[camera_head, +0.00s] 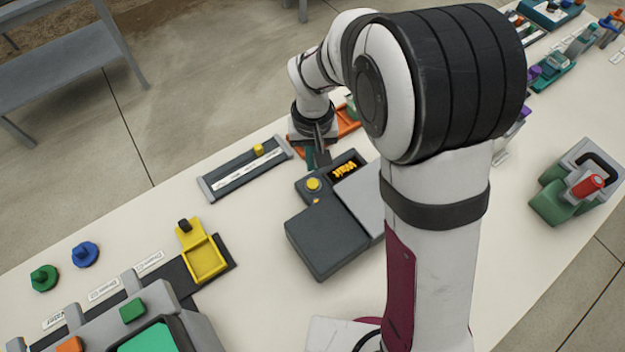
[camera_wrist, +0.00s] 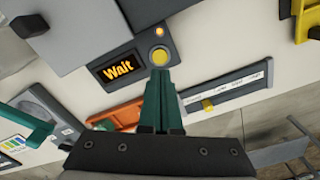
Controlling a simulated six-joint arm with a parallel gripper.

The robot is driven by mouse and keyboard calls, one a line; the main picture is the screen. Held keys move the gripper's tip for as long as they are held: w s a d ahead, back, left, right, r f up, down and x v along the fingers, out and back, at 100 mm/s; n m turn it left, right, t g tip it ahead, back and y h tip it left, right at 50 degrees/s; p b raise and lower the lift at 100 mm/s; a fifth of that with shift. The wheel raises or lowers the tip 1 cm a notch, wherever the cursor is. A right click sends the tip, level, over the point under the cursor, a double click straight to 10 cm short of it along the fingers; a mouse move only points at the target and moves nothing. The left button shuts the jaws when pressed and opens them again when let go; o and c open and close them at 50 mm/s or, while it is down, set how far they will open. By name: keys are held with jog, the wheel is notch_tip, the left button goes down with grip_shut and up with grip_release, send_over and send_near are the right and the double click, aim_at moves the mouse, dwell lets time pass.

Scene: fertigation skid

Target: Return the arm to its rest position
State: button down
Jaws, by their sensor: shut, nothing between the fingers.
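My gripper (camera_head: 316,158) is in the middle of the head view, partly hidden by my own arm. It points down beside the dark grey device with the yellow button. In the wrist view my gripper (camera_wrist: 160,80) has its green fingers shut together with nothing between them. The fingertips appear close to the yellow button (camera_wrist: 159,57); I cannot tell whether they touch it. The button also shows in the head view (camera_head: 314,184). The device's display (camera_wrist: 118,68) reads "Wait" in orange, and a small orange light shows near the button.
A slider rail (camera_head: 243,168) with a yellow knob lies left of the device. A yellow tray (camera_head: 205,262), green knob (camera_head: 44,278) and blue knob (camera_head: 85,254) are further left. An orange piece (camera_wrist: 118,116) lies near the gripper. A green holder with a red-topped part (camera_head: 588,186) stands right.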

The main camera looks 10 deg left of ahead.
jog(key=shift+r, duration=0.15)
jog(key=s+d+r+m, duration=0.3)
jog(key=s+d+r, duration=0.4)
jog(key=d+r, duration=0.1)
jog(key=s+d+r+m+y, duration=0.1)
jog(key=s+d+m, duration=0.1)
jog(key=s, duration=0.5)
jog(key=s+d+r+m, duration=0.2)
jog(key=s+d+m, duration=0.1)
jog(key=s, duration=0.4)
jog(key=shift+d+m+y, duration=0.15)
jog(key=shift+m+y, duration=0.15)
jog(key=shift+y, duration=0.1)
